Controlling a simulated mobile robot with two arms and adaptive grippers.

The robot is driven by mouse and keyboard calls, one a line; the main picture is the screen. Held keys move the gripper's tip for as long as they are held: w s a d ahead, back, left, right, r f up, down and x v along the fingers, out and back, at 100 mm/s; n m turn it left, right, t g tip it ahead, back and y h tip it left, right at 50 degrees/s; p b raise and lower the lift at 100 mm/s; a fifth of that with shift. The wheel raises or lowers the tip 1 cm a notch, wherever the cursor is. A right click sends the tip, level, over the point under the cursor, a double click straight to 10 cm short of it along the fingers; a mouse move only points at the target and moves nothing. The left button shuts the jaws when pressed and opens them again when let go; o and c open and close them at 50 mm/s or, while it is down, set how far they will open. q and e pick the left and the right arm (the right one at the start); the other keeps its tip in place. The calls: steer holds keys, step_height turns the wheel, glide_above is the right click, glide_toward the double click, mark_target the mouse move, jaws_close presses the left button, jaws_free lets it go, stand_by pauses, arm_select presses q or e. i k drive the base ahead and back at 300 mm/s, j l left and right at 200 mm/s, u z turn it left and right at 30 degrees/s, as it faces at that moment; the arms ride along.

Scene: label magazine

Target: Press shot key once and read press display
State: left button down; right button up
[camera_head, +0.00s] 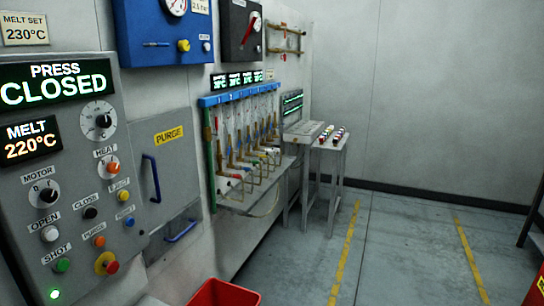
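The press display (55,82) at the top left reads "PRESS CLOSED" in lit letters. The green shot key (62,265) sits at the lower left of the grey control panel (75,165), beside its "SHOT" label. A lit green lamp (54,294) is just below it. The melt display (30,138) reads 220°C. Neither of my grippers shows in this view.
The panel also carries a red knob (107,263), a white open key (49,233) and a heat knob (109,168). A purge door (165,175) with blue handles is to the right. A red bin (224,292) stands below.

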mark_target(62, 265)
steer(key=u, duration=1.25)
